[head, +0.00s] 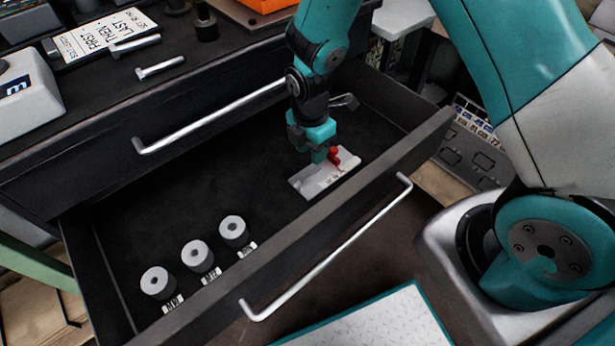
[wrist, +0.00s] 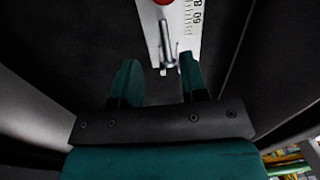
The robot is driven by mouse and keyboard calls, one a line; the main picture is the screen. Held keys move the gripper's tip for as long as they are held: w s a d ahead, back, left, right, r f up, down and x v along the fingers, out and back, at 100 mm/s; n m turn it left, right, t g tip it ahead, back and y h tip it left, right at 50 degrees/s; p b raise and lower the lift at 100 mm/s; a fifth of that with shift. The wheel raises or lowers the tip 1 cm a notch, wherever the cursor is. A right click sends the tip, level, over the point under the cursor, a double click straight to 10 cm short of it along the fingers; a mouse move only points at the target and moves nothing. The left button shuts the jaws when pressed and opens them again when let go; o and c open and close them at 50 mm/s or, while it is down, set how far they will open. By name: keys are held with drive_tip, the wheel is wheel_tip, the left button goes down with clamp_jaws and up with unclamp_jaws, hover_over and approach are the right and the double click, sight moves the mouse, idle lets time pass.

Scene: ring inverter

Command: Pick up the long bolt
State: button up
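A silver bolt (wrist: 166,45) shows in the wrist view over a white plate with a printed scale (wrist: 186,30), ahead of the gap between my fingertips. My gripper (wrist: 158,75) is open, with its two teal fingers apart and nothing between them. In the head view my gripper (head: 320,155) points down into the open drawer, over the white plate (head: 312,183), and hides the bolt there. Two more silver bolts (head: 160,67) (head: 135,44) lie on the bench top. I cannot tell which bolt is longest.
Three grey cylinders (head: 233,231) with small labels stand at the drawer's left front. The drawer's front wall (head: 330,208) and handle (head: 335,245) are close to my gripper. A printed sign (head: 103,33) lies on the bench. The drawer's middle floor is clear.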

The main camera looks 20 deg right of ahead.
sight(315, 170)
drive_tip(key=shift+s+d+f+b, duration=0.1)
drive_tip(key=shift+s+f+b, duration=0.1)
drive_tip(key=shift+f, duration=0.7)
drive_tip(key=shift+s+d+f+b, duration=0.1)
drive_tip(key=shift+f+b, duration=0.05)
drive_tip(key=shift+f, duration=0.75)
drive_tip(key=shift+s+d+f+b, duration=0.1)
drive_tip(key=shift+f+b, duration=0.1)
drive_tip(key=shift+f, duration=0.7)
drive_tip(key=shift+f, duration=0.1)
clamp_jaws()
